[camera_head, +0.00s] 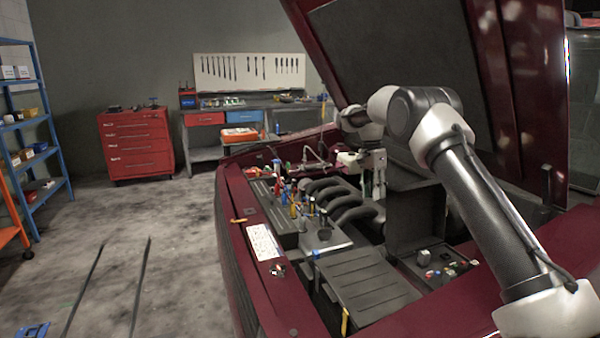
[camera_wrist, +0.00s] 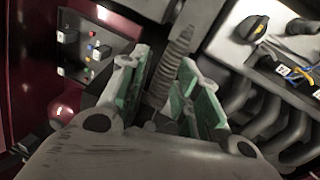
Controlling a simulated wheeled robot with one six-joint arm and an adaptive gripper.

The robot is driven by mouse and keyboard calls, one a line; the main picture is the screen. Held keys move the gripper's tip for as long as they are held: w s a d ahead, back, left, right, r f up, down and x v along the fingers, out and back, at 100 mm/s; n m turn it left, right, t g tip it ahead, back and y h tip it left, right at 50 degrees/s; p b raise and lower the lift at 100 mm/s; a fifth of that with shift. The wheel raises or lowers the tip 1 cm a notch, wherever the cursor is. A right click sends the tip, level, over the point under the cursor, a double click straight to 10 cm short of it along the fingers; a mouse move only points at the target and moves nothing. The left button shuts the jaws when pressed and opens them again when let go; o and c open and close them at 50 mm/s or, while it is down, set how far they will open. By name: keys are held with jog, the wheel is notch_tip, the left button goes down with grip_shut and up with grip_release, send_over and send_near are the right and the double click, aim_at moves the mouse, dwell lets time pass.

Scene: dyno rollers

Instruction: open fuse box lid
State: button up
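The fuse box (camera_head: 452,279) seems to be the dark panel with red, blue and white parts at the right of the engine bay. It also shows at the upper left of the wrist view (camera_wrist: 92,50). A dark flat panel (camera_head: 418,222) stands upright behind it; it looks like the raised lid, but I cannot be sure. My gripper (camera_head: 378,190) points down to the left of this panel, over the engine. In the wrist view its green-padded fingers (camera_wrist: 166,82) are apart. A grey ribbed part shows between them, apparently beyond the fingers. I see nothing held.
The raised hood (camera_head: 395,60) stands behind my arm. Dark curved engine pipes (camera_head: 340,200) lie left of my gripper, with several bottles and tools (camera_head: 300,200) further left. A ribbed grey cover (camera_head: 365,285) lies in front. The floor at left is mostly clear.

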jog(key=s+f+n, duration=0.3)
jog(key=f+n, duration=0.2)
jog(key=s+d+r+n+t, duration=0.2)
jog(key=s+r, duration=0.4)
jog(key=s, duration=0.9)
jog(key=s+d+r+n+t, duration=0.2)
jog(key=s+d+r, duration=0.3)
jog(key=s, duration=1)
jog(key=s+d+r+n+t+y, duration=0.1)
jog(key=s+d+r+n+t, duration=0.1)
jog(key=s+r, duration=0.7)
jog(key=s+d+n, duration=0.1)
jog(key=s+d, duration=0.1)
jog(key=s, duration=0.5)
jog(key=shift+d+t, duration=0.25)
jog(key=shift+t, duration=0.05)
jog(key=shift+s, duration=0.1)
